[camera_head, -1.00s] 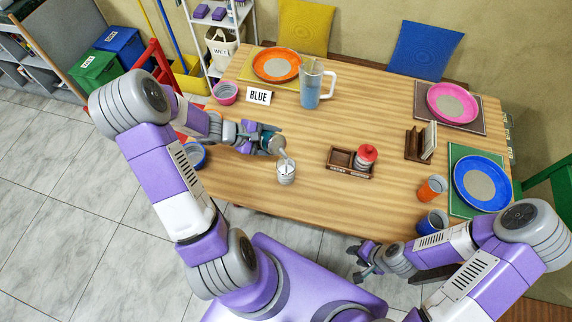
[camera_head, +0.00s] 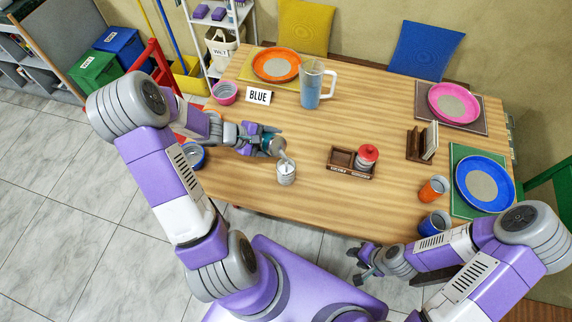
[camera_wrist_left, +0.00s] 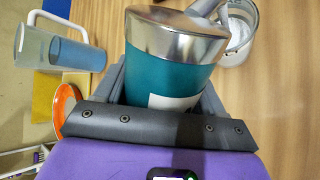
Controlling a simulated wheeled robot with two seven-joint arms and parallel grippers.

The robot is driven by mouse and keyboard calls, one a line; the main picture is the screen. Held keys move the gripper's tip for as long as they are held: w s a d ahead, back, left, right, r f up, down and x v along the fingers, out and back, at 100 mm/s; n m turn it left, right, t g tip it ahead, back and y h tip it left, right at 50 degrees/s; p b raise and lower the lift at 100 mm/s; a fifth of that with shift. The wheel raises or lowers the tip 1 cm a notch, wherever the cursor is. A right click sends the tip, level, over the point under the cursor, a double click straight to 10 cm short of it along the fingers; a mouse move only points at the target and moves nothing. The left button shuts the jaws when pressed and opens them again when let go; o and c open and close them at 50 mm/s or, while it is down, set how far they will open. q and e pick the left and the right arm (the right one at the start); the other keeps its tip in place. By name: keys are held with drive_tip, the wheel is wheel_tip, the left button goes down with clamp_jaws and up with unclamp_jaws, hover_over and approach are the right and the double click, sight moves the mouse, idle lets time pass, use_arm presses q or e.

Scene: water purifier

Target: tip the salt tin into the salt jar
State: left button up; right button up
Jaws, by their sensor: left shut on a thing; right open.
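The salt tin is a teal can (camera_wrist_left: 165,75) with a white label and a silver spouted lid; it also shows in the head view (camera_head: 274,146). My left gripper (camera_head: 262,144) is shut on it and holds it tilted, spout towards the salt jar. The salt jar (camera_head: 286,175) is small, pale and open-topped, and stands on the table below the spout. The jar also shows in the left wrist view (camera_wrist_left: 238,40), with whitish content inside. I cannot make out any falling salt. My right gripper (camera_head: 357,268) is open and empty, off the table's front edge.
A wooden caddy (camera_head: 340,168) with a red-lidded jar (camera_head: 367,154) stands right of the salt jar. Orange (camera_head: 433,189) and blue cups are at the right.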

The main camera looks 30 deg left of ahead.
use_arm(q)
drive_tip(key=shift+f+b, duration=0.25)
drive_tip(key=shift+b, duration=0.1)
drive_tip(key=shift+r+m+y, duration=0.3)
drive_tip(key=shift+r+y, duration=0.1)
drive_tip(key=shift+y, duration=0.1)
idle(2.2)
